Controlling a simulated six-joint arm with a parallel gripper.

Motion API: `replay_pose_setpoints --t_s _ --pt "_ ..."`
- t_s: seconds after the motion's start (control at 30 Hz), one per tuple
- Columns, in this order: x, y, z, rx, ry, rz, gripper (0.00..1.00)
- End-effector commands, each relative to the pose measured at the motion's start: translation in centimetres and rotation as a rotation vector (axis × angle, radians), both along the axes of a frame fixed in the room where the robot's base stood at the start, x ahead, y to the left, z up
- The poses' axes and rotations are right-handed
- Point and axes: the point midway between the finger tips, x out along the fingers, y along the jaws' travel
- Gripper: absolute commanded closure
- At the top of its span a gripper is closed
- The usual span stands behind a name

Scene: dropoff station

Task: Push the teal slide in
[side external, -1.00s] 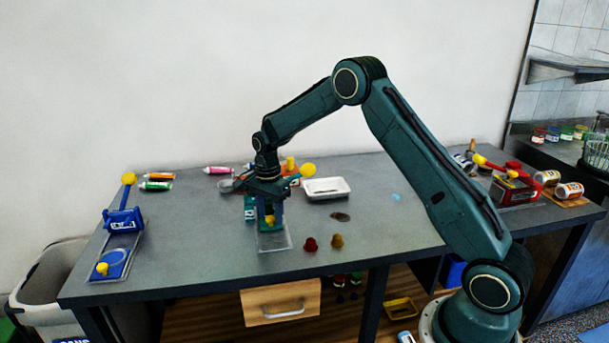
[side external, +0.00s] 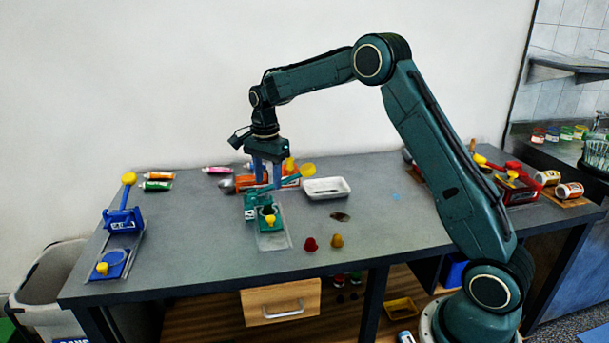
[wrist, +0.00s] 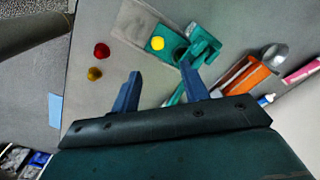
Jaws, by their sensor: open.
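The teal slide (side external: 270,226) has a yellow knob (side external: 268,212) and sits on a clear base plate (side external: 272,242), just in front of its teal housing (side external: 251,206). A teal lever with a yellow ball end (side external: 307,170) reaches out to the right from the housing. In the wrist view the yellow knob (wrist: 157,43), the slide and the housing (wrist: 203,46) lie beyond my fingertips. My gripper (side external: 267,184) is open and empty, raised above and a little behind the slide, pointing down. It also shows in the wrist view (wrist: 160,69), fingers well apart. Part of the lever is hidden by my gripper.
A white tray (side external: 326,189) stands to the right, and a red piece (side external: 310,244) and an orange-yellow piece (side external: 337,240) lie in front. A blue mechanism (side external: 122,222) is at the left. An orange object (wrist: 250,76) and a metal scoop (wrist: 275,54) lie behind the housing.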

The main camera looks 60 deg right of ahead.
Motion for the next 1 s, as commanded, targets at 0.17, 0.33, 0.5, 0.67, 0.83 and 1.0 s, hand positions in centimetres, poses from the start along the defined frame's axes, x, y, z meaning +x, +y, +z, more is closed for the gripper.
replay_pose_setpoints --t_s 0.17,0.33,0.5,0.67,0.83,1.0 --pt "0.0 0.0 2.0 -0.001 -0.002 0.0 0.55" --pt "0.0 0.0 2.9 -0.001 -0.002 -0.001 0.55" --pt "0.0 0.0 3.0 0.0 -0.001 0.0 0.55" --pt "0.0 0.0 2.9 0.0 -0.001 0.0 0.55" --pt "-0.3 0.2 3.4 -0.002 -0.008 0.018 0.55" --pt "-1.5 0.9 5.1 -0.007 -0.03 0.085 0.55"
